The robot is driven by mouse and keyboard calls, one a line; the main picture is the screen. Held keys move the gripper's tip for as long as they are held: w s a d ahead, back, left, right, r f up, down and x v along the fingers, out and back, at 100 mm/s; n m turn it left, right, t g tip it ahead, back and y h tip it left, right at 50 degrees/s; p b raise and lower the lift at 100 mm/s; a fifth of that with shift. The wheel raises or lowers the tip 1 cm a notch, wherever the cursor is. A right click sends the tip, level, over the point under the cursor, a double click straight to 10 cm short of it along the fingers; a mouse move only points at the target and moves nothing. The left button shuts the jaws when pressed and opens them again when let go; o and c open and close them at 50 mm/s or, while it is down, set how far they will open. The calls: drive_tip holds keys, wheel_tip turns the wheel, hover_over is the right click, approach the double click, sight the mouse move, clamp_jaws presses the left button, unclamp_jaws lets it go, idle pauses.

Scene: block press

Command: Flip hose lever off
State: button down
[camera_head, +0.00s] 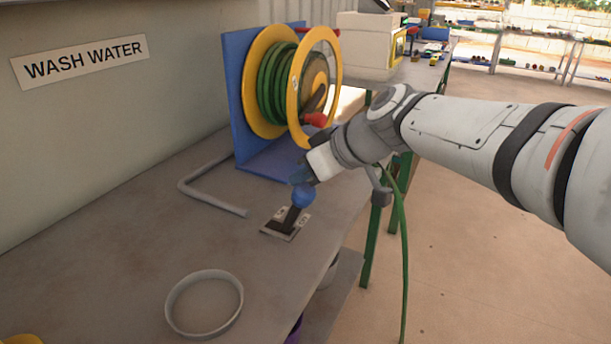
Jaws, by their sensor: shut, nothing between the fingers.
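The hose lever (291,217) has a dark handle with a blue ball knob (303,195) on top. It rises from a small plate (277,228) with two white labels on the grey table, and leans up to the right. The label text is too small to read. My gripper (311,182) is shut and empty, just above and against or very near the blue knob; I cannot tell whether they touch. The fingertips are small and partly hidden. The hose reel (272,84), with yellow rims and green hose on a blue stand, stands behind my gripper.
A grey bent pipe (208,200) lies left of the lever. A round shallow dish (204,303) sits at the table's front. A "WASH WATER" sign (82,62) is on the wall. A green hose (404,260) hangs beyond the table's right edge. The table's left middle is clear.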

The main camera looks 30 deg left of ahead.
drive_tip(key=shift+d+f, duration=0.1)
drive_tip(key=shift+f, duration=0.3)
drive_tip(key=shift+r, duration=0.2)
drive_tip(key=a+r+p, duration=0.3)
drive_tip(key=v, duration=0.9)
drive_tip(key=shift+w+d+f, duration=0.2)
drive_tip(key=shift+w+d, duration=0.1)
drive_tip(key=shift+d, duration=0.1)
